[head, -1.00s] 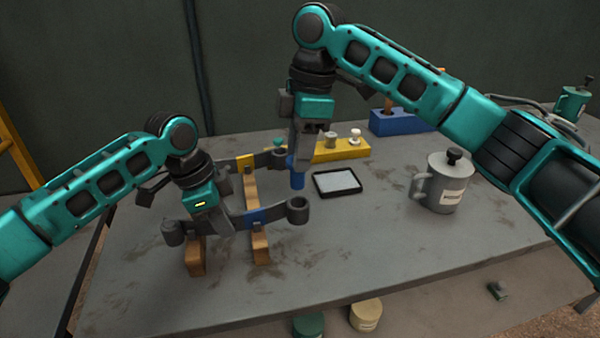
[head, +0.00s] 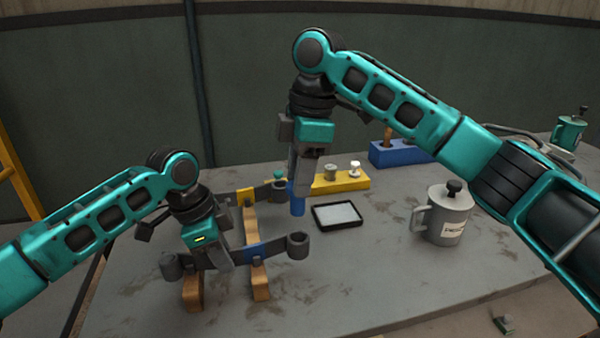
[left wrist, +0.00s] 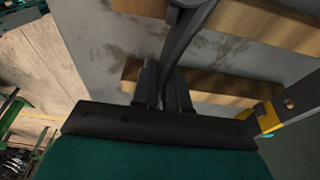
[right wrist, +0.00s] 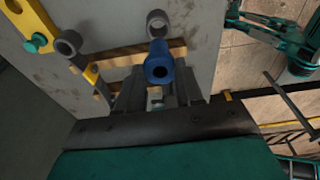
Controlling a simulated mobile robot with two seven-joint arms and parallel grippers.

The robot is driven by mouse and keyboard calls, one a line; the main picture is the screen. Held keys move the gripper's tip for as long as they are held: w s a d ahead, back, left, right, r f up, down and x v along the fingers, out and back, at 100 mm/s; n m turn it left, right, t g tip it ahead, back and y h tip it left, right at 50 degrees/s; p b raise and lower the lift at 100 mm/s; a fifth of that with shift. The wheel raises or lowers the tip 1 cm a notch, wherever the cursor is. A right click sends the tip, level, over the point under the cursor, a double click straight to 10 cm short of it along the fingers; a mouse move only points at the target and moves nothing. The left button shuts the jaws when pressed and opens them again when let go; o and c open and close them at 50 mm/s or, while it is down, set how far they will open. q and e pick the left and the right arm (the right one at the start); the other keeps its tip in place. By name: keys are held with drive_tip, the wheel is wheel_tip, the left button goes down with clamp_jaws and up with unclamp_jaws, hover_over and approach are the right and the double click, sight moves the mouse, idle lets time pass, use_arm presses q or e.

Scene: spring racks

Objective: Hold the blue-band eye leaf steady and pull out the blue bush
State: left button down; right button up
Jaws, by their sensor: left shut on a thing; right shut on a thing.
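The blue-band eye leaf is a dark bar with a blue band (head: 255,252), resting on wooden supports. Its round eye (head: 299,245) at the right end shows an empty hole. My left gripper (head: 220,260) is shut on the leaf, left of the band; the dark bar (left wrist: 186,38) runs between its fingers in the left wrist view. My right gripper (head: 301,182) points down and is shut on the blue bush (head: 297,202). The bush hangs upright, clear of the eye and beyond it. In the right wrist view the bush's hollow end (right wrist: 158,66) shows in front of the fingers.
A yellow block (head: 340,184) with small parts, a black-rimmed tray (head: 337,215), a grey mug (head: 442,214) and a blue block (head: 398,153) stand rightward. The front bench is clear.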

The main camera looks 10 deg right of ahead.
use_arm(q)
drive_tip(key=shift+f, duration=0.1)
drive_tip(key=c, duration=1.1)
unclamp_jaws()
drive_tip(key=shift+o, duration=0.2)
